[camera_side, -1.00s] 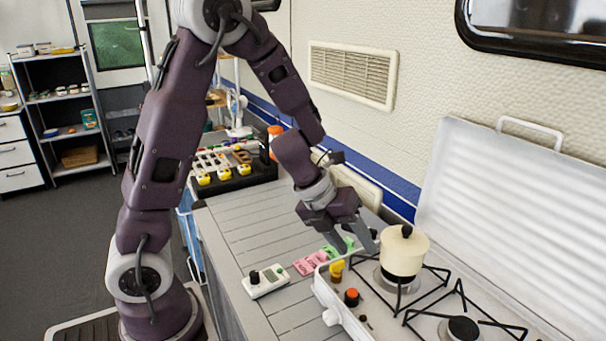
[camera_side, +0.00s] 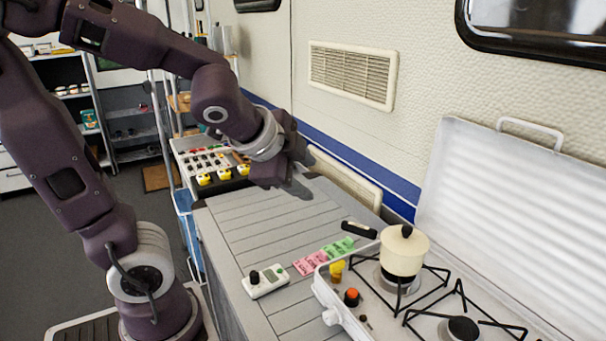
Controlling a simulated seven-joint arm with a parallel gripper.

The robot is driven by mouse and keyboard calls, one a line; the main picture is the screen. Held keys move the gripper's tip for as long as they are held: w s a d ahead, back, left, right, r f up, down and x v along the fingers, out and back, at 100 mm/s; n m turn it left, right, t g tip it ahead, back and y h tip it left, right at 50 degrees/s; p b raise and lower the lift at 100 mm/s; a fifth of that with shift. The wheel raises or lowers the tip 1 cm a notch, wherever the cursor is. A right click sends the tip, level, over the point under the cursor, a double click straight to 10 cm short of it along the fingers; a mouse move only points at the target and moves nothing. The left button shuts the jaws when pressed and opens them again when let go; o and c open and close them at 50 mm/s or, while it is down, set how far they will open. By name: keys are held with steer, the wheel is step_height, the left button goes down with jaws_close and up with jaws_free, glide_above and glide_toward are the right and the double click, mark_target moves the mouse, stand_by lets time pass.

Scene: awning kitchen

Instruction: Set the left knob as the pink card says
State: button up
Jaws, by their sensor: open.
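A pink card (camera_side: 310,263) lies flat on the slatted counter, with dark writing too small to read. A green card (camera_side: 338,248) lies just behind it. The white stove's front left edge carries a yellow knob (camera_side: 337,268) and an orange-red knob (camera_side: 351,296); I cannot tell how either is set. A white box (camera_side: 265,281) with a black knob lies on the counter, left of the pink card. My gripper (camera_side: 306,178) is open, with nothing seen in it, above the far part of the counter, away from the cards and knobs.
A cream pot (camera_side: 403,253) with a black lid knob stands on the stove's rear burner. A dark, elongated object (camera_side: 359,229) lies behind the green card. A panel with yellow buttons (camera_side: 222,174) stands at the counter's far end. The middle of the counter (camera_side: 265,225) is clear.

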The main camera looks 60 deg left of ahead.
steer(key=shift+s, duration=0.1)
stand_by(0.3)
steer(key=m+g, duration=0.4)
steer(key=m, duration=0.9)
glide_above(331, 318)
steer(key=a, duration=0.2)
step_height(331, 318, down, 12)
steer(key=s+d+f+m+y, duration=0.1)
steer(key=d+f+m+y, duration=0.15)
steer(key=f+m, duration=0.45)
steer(key=s+d+f+m+y, duration=0.2)
steer(key=d+f+m, duration=0.25)
steer(key=m, duration=0.45)
steer(key=shift+t+h, duration=0.25)
steer(key=shift+t, duration=0.15)
steer(key=x, duration=0.7)
steer(key=shift+a+f, duration=0.25)
steer(key=shift+f, duration=0.1)
jaws_close()
